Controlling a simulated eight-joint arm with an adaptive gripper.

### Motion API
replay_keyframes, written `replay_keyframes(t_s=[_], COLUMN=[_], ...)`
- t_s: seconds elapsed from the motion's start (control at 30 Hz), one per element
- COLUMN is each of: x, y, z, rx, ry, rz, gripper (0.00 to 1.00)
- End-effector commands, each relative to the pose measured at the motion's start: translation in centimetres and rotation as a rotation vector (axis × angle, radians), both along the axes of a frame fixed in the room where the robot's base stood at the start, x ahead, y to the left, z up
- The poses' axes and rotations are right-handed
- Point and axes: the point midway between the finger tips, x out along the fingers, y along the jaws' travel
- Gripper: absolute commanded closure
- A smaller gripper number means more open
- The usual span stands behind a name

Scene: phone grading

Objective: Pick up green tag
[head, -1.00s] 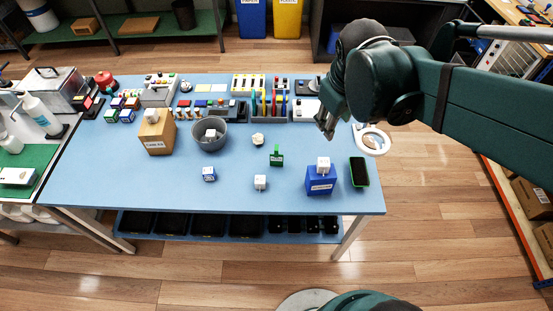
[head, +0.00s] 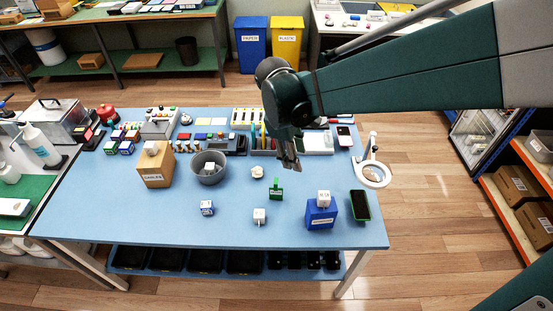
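The green tag (head: 276,190) stands upright on the blue table, right of the middle and behind a small white cube. My gripper (head: 291,165) hangs above the table, pointing down, a little behind and to the right of the tag in the picture. It appears apart from the tag. Its fingers are small and seen from the side, so I cannot tell how far apart they are. I see nothing held in it.
A grey bowl (head: 208,172) and a wooden box (head: 157,168) stand left. A magnifier lamp (head: 373,172) is at the right edge.

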Motion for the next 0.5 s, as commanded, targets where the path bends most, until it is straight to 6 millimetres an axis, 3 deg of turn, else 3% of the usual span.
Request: replay_keyframes(t_s=[0.5], x=[2.4], y=[6.4], z=[-6.6], rx=[-0.128], ry=[0.157], rz=[0.235], gripper=[0.63])
